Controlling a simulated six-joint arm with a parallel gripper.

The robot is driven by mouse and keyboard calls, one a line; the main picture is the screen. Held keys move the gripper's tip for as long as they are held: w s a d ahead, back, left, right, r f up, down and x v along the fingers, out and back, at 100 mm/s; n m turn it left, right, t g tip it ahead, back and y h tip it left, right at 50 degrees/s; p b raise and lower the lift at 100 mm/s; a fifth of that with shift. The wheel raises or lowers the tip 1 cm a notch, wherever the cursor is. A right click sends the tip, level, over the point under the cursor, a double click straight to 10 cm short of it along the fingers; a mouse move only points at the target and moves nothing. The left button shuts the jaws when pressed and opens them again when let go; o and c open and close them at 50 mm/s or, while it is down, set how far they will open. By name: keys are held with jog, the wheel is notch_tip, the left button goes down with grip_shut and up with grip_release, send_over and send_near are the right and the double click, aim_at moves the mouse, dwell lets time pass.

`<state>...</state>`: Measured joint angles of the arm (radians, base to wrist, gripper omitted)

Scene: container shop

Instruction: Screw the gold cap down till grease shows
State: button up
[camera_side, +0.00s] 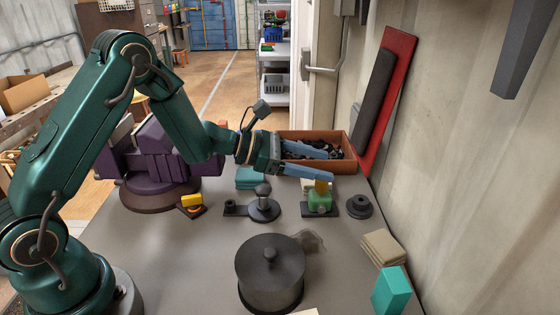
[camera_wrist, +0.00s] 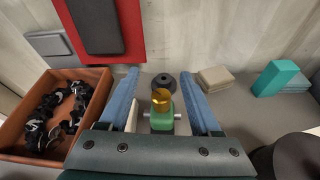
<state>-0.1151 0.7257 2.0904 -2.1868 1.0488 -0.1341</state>
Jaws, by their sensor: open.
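The gold cap (camera_side: 321,186) sits on top of a small green body (camera_side: 319,202) on a dark base plate on the bench. In the wrist view the gold cap (camera_wrist: 161,98) stands between my two blue fingers, above the green body (camera_wrist: 162,120). My gripper (camera_side: 322,164) has its fingers spread, one on each side of the cap, with a gap to it in the wrist view. In the side view the near finger reaches across close to the cap. I cannot make out any grease.
A terracotta bin (camera_side: 345,164) of dark parts stands behind the fingers. A dark ring-shaped piece (camera_side: 359,207) lies right of the green body. A dark lidded pot (camera_side: 270,270), beige pads (camera_side: 384,248) and a teal block (camera_side: 391,290) stand nearer. A purple vise (camera_side: 155,160) is at left.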

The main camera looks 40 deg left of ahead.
aim_at(322, 183)
jog(key=s+f+n+y, duration=0.1)
jog(key=s+a+f+n, duration=0.1)
jog(key=shift+a+f+n+y, duration=0.1)
jog(key=shift+n+y, duration=0.3)
jog(key=shift+x, duration=2.05)
grip_shut()
